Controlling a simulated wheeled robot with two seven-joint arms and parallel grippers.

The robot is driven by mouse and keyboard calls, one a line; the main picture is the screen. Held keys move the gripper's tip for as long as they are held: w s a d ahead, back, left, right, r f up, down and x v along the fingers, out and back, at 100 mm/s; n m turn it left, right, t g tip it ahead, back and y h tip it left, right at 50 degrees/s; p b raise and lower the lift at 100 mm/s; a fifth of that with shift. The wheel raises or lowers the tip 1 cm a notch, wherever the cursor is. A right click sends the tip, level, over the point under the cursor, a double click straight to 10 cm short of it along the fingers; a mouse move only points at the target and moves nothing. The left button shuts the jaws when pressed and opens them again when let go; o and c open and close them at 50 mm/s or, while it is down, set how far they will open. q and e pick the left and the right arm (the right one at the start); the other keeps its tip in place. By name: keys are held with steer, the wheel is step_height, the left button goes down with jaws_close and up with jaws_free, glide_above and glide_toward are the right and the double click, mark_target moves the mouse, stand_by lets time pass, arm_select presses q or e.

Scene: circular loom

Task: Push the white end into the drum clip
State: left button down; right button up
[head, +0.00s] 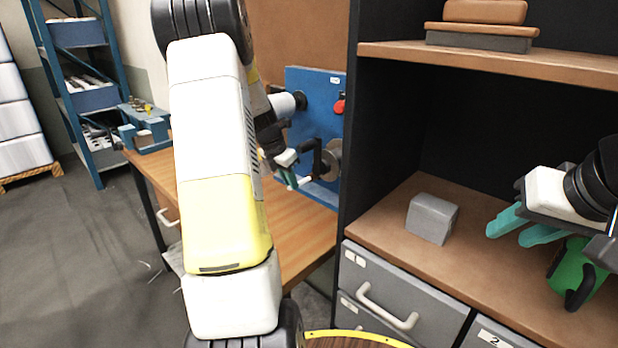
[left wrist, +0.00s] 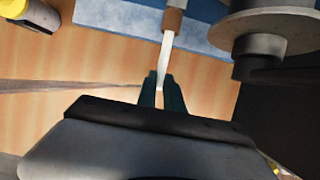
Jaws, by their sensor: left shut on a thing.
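My left gripper (left wrist: 158,88) is shut on the white end (left wrist: 166,55), a thin white rod pointing up in the left wrist view. Its far tip meets or overlaps a small brown piece (left wrist: 174,20), which may be the drum clip; I cannot tell whether it is inside. A grey strand (left wrist: 70,85) runs from the left to the jaws. In the head view my left gripper (head: 290,181) is in front of the blue panel (head: 322,92), beside a round metal drum (head: 334,160). My right gripper (head: 515,228) is open and empty over the shelf at right.
A wooden bench (head: 300,240) lies under the panel. A grey block (head: 432,218) sits on the shelf, with drawers (head: 375,290) below. A green object with a black handle (head: 578,270) is beneath my right gripper. In the wrist view, a large grey cylinder (left wrist: 265,35) stands close at right.

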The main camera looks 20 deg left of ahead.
arm_select(q)
steer(key=shift+w+d, duration=0.15)
steer(key=shift+w, duration=0.25)
steer(key=shift+w+d, duration=0.1)
steer(key=shift+w, duration=0.1)
steer(key=c, duration=1.4)
jaws_free()
steer(key=v, duration=0.7)
steer(key=shift+s+r, duration=0.1)
steer(key=shift+r, duration=0.25)
